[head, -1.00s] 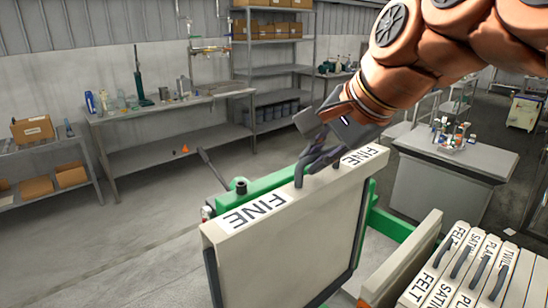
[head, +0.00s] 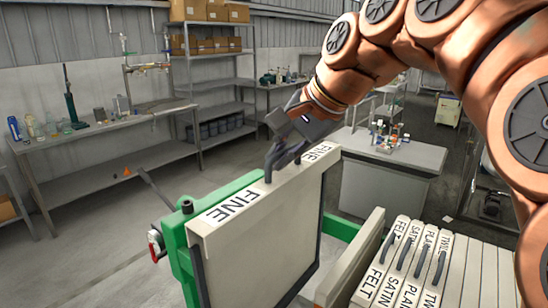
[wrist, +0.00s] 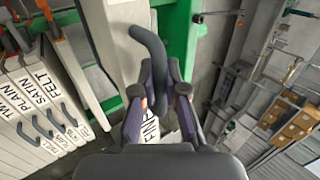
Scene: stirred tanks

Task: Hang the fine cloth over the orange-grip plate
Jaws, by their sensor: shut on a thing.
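The fine cloth (head: 262,240) is a pale, flat panel with a white FINE label at each end of its top edge. It hangs upright over the green press frame (head: 178,228). My gripper (head: 275,163) is shut on the dark curved handle at its top; the wrist view also shows my gripper (wrist: 160,92) around this handle (wrist: 150,45). A pale plate (head: 352,262) stands just right of the cloth, with a gap between. An orange-brown patch shows low on its near end, but I cannot tell whether it is the orange grip.
A rack of labelled cloths (head: 405,270), FELT, SATIN, PLAIN and TWILL, lies right of the plate. A grey bench (head: 392,178) stands behind. A long workbench (head: 115,160) and shelving (head: 205,70) line the wall. The floor at left is clear.

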